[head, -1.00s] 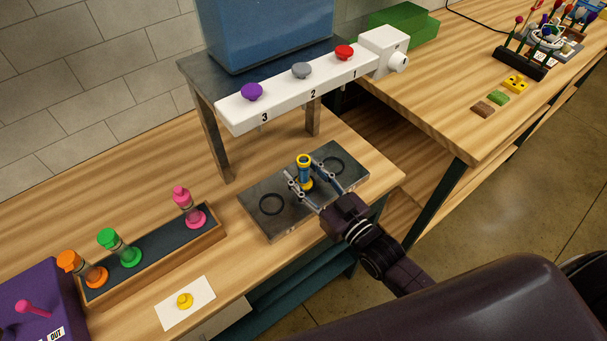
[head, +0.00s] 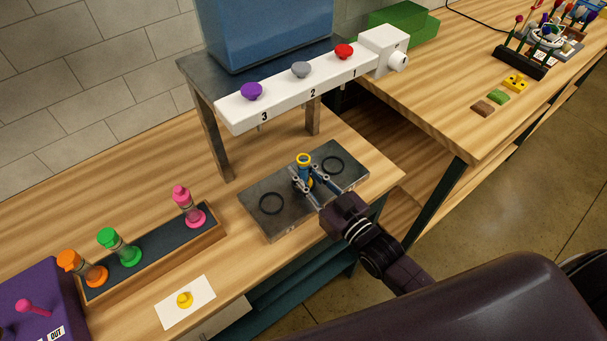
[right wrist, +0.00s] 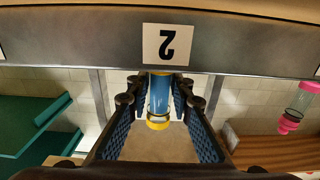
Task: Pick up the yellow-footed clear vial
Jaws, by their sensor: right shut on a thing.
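The yellow-footed vial (head: 304,170) stands upright on the dark metal plate, between the plate's two marked rings, below tap 2. It has a yellow rim and a blue-looking body. In the right wrist view the vial (right wrist: 160,97) is between the fingers, with yellow at both ends. My right gripper (head: 306,182) is shut on the vial's body, coming from the front right. In the right wrist view the fingers (right wrist: 159,95) flank it on both sides. The left gripper is not in view.
The white dispenser bar (head: 300,90) with numbered taps overhangs the metal plate (head: 290,212). A wooden rack (head: 150,262) with orange, green and pink vials stands left. A yellow stopper (head: 185,300) lies on a white card (head: 200,291). A purple box (head: 38,295) is at lower left.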

